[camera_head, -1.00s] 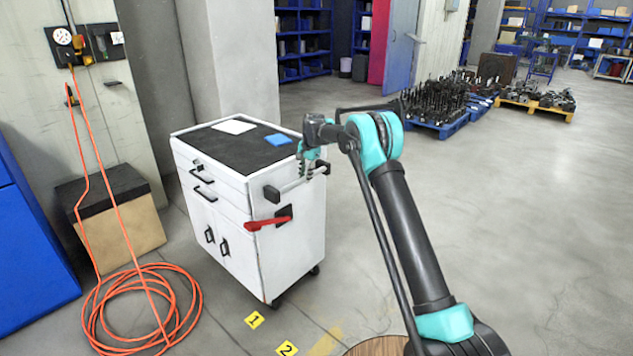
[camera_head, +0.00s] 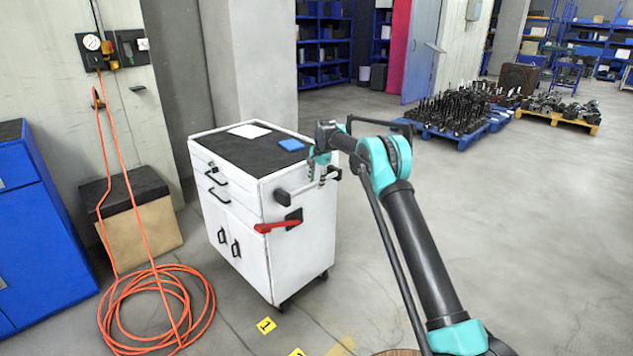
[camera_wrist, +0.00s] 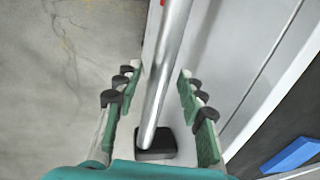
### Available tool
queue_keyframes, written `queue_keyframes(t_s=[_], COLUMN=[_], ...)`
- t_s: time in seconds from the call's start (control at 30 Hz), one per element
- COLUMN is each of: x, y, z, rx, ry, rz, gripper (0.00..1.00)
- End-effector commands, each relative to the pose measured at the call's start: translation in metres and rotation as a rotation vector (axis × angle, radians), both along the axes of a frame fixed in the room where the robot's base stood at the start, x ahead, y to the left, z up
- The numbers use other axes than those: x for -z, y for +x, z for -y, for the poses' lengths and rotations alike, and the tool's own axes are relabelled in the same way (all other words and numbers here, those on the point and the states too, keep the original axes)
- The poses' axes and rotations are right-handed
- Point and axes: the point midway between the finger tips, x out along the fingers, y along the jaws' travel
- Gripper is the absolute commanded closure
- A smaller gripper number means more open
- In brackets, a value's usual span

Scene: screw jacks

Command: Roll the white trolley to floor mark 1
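The white trolley (camera_head: 290,250) stands upright on its casters left of my arm, with a black top and drawers and doors on its front. A silver push handle (camera_head: 303,188) runs along its right side. My gripper (camera_head: 322,172) is at this handle. In the wrist view, the handle bar (camera_wrist: 166,75) passes between the fingers of my gripper (camera_wrist: 157,84), with a gap visible on both sides, so it is open around the bar. Floor mark 1 (camera_head: 266,325) is a yellow tag on the floor just in front of the trolley's near corner.
A second yellow mark (camera_head: 297,352) is cut by the bottom edge. A coiled orange hose (camera_head: 160,308) lies left of the trolley, beside a box (camera_head: 142,232) and a blue cabinet (camera_head: 45,235). A pillar stands behind. Loaded pallets (camera_head: 462,132) are at the back right; the right floor is clear.

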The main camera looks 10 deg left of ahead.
Motion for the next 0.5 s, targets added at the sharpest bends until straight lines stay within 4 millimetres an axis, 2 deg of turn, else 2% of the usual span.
queue_keyframes(t_s=[0.3,0.5], x=[-0.002,-0.026], y=[0.000,-0.003], z=[0.000,0.004], rx=[0.000,0.000], ry=[0.000,0.000], rz=[0.000,0.000], gripper=[0.58,0.58])
